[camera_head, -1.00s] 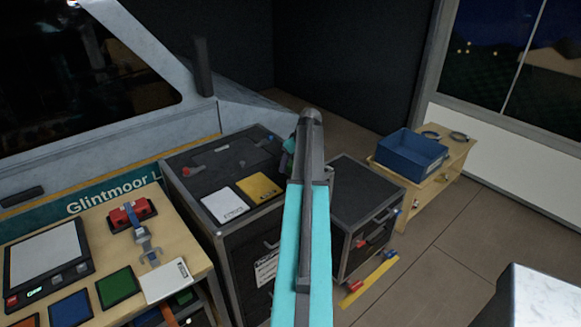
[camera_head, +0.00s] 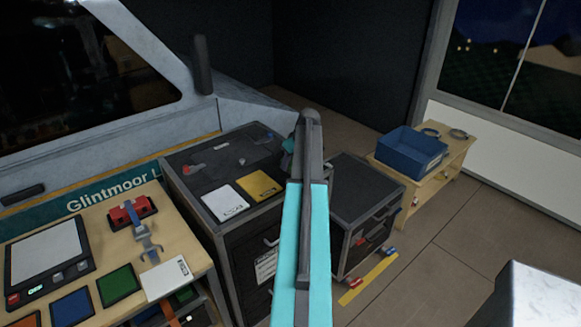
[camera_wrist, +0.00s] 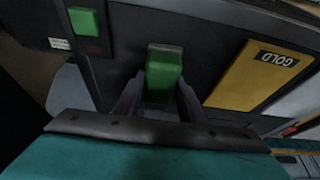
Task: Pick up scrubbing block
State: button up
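A small green block (camera_wrist: 163,78), which I take for the scrubbing block, shows in the wrist view, upright at the dark case's top. My gripper (camera_wrist: 162,82) has one dark finger on each side of it, the tips very close to its sides. I cannot tell whether they press on it. In the head view my arm's teal and grey link covers the middle, and the fingers and the block are hidden behind it.
The black case (camera_head: 205,160) carries a white card (camera_head: 226,201) and a yellow card (camera_head: 258,186). In the wrist view a green square (camera_wrist: 85,21) and a yellow GOLD panel (camera_wrist: 258,76) flank the block. A wooden bench (camera_head: 190,240) stands left, a blue bin (camera_head: 410,150) right.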

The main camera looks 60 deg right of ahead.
jog(key=shift+r, duration=0.15)
jog(key=shift+c, duration=0.4)
jog(key=shift+r+b, duration=0.95)
jog(key=shift+r, duration=0.7)
jog(key=s+a+r+b, duration=0.1)
jog(key=s+a+b, duration=0.3)
jog(key=s, duration=1)
jog(key=shift+s+a+r, duration=0.25)
jog(key=shift+s+a, duration=0.1)
jog(key=shift+a, duration=0.85)
